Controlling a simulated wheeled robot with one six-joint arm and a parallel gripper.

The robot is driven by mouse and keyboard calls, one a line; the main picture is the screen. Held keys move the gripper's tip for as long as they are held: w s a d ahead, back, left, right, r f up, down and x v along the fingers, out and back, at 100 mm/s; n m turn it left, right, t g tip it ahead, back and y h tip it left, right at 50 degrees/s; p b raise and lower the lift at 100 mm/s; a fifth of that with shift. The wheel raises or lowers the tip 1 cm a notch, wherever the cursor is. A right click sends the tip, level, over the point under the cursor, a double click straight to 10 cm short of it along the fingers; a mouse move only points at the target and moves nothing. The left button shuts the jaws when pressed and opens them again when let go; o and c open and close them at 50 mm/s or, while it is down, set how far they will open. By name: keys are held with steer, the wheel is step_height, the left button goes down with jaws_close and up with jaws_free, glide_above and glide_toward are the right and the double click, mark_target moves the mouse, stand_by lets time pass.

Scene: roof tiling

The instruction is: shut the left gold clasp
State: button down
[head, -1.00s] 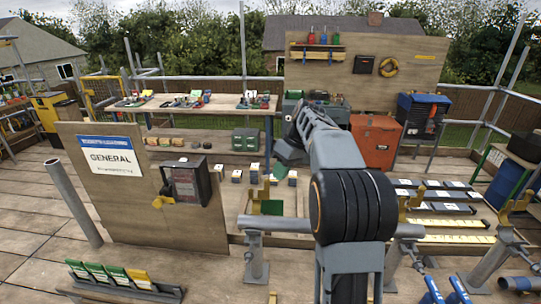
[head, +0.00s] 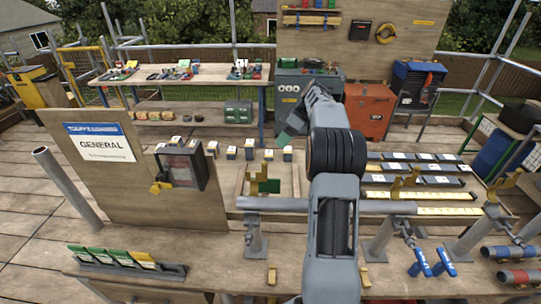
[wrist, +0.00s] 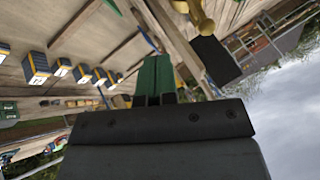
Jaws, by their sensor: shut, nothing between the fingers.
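The left gold clasp (head: 253,180) stands upright and open on the left post, above the grey pipe (head: 285,204). A second gold clasp (head: 405,183) stands up on the post to the right of my arm.
A board with a GENERAL sign (head: 100,143) and a dark box (head: 182,165) stand at left. Several small boxes (head: 250,148) line the bench behind the clasp. Blue-handled tools (head: 420,262) lie at front right. A green and yellow rack (head: 120,262) lies at front left.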

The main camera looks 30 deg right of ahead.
steer(key=s+a+f+p, duration=0.2)
steer(key=a, duration=0.3)
steer(key=shift+s+a+f, duration=0.2)
steer(key=shift+a+f, duration=0.05)
stand_by(0.4)
